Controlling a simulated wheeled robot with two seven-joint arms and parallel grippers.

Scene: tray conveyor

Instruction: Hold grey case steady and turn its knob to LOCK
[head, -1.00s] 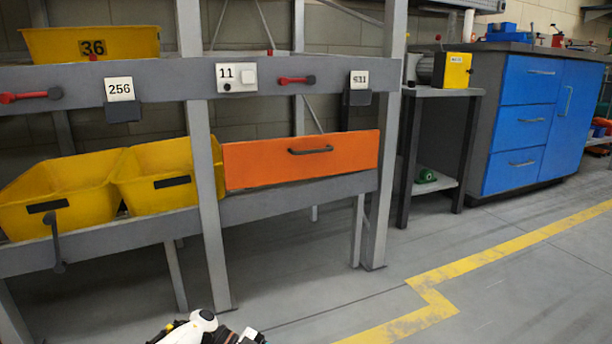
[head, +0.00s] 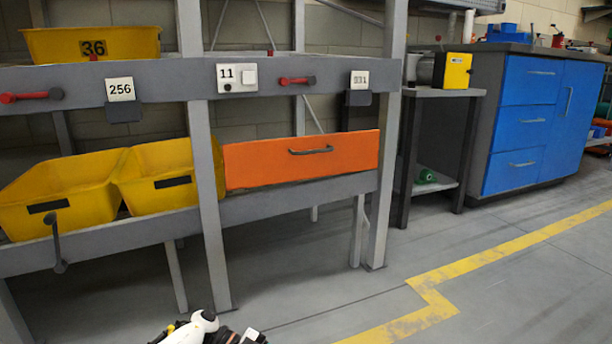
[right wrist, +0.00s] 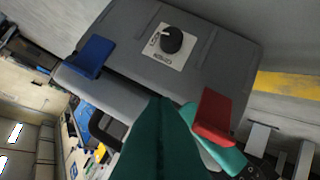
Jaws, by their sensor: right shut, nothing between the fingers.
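The grey case (right wrist: 205,75) fills the middle of the right wrist view. A black round knob (right wrist: 172,40) sits on a white plate (right wrist: 158,52) on its face; the small lettering is too blurred to read surely. A blue latch (right wrist: 90,56) and a red latch (right wrist: 212,115) sit along the near edge, with a dark handle (right wrist: 103,128) below. My right gripper (right wrist: 160,102) is shut and empty, its teal fingers in front of the near edge, apart from the knob. A second teal piece (right wrist: 228,158), probably my left gripper, shows by the red latch; its jaws are unclear. The head view does not show the case.
In the head view a grey rack holds yellow bins (head: 65,190) and an orange drawer (head: 300,160). A small side table (head: 440,92) and a blue cabinet (head: 525,115) stand to the right.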

